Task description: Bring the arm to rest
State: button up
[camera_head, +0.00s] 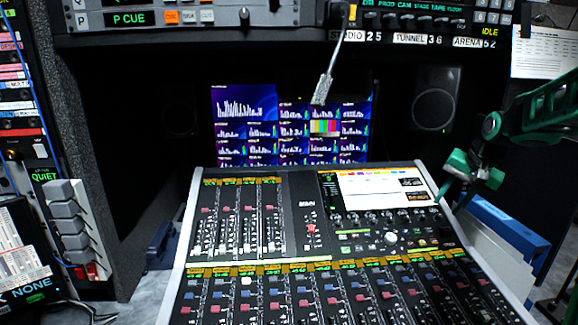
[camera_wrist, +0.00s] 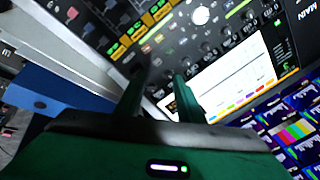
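My green arm enters from the right in the head view, with my gripper (camera_head: 452,196) hanging over the right edge of the mixing console (camera_head: 300,262), close to the console's lit screen (camera_head: 383,188). In the wrist view my gripper (camera_wrist: 160,76) shows two dark green fingers with a gap between them and nothing held. Beyond the fingers, the console's screen (camera_wrist: 215,80) and knobs show. I cannot tell how far the fingertips are above the console.
A monitor wall (camera_head: 245,115) and a speaker (camera_head: 435,100) stand behind the console. A cable with a metal plug (camera_head: 322,88) hangs from the rack above. Blue binders (camera_head: 505,235) stand right of the console. Grey switches (camera_head: 70,225) are at the left.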

jog(key=s+a+f+n+g, duration=0.1)
jog(key=s+a+f, duration=0.1)
jog(key=s, duration=1)
jog(key=s+a+f+g, duration=0.2)
jog(key=s+a, duration=0.1)
jog(key=s, duration=1)
jog(key=s+a+f+n+g, duration=0.1)
jog(key=s+a+f, duration=0.1)
jog(key=s, duration=1.1)
jog(key=shift+a+n+g, duration=0.3)
jog(key=shift+a+g, duration=0.1)
jog(key=shift+a, duration=0.25)
jog(key=shift+w+f+h, duration=0.3)
jog(key=shift+w, duration=0.35)
